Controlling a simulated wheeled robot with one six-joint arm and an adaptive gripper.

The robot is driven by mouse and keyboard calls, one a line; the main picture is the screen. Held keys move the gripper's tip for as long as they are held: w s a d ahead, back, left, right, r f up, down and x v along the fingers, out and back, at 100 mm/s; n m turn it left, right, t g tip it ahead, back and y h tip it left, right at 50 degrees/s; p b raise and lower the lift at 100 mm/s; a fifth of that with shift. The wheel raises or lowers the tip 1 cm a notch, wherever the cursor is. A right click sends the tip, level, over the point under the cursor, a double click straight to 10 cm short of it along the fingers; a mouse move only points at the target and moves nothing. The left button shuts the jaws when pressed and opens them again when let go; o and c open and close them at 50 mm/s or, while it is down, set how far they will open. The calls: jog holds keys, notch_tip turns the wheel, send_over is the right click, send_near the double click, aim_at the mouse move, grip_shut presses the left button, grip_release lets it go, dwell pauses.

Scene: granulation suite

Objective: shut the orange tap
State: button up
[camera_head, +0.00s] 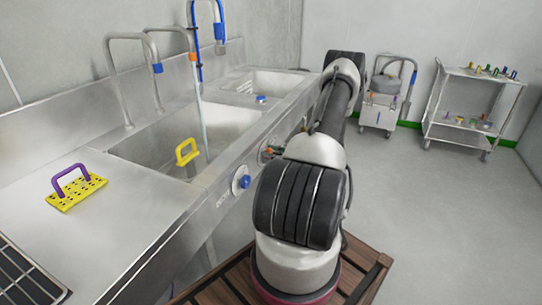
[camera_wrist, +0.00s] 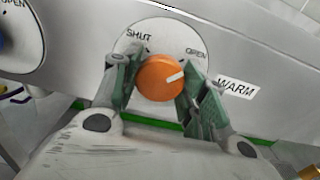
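The orange tap (camera_wrist: 160,79) is a round knob on a white dial (camera_wrist: 165,33) on the steel sink front, in the wrist view. The dial reads SHUT at upper left and OPEN at upper right. The knob's white pointer line slants up and right, towards OPEN. My gripper (camera_wrist: 164,74) has one green-padded finger on each side of the knob, and both appear to touch it. In the head view the orange tap (camera_head: 268,150) shows as a small spot beside my arm, and my arm hides most of the gripper there.
A blue tap (camera_head: 245,182) on its own dial sits nearer along the sink front. A WARM label (camera_wrist: 237,88) is right of the orange tap. A yellow-handled item (camera_head: 187,151) stands in the basin. Trolleys (camera_head: 470,105) stand at the back. The floor at right is clear.

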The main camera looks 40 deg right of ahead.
jog(key=shift+n, duration=8.9)
jog(key=shift+s, duration=0.1)
jog(key=shift+f, duration=0.1)
jog(key=o, duration=1.1)
jog(key=shift+c, duration=0.2)
jog(key=v, duration=1.2)
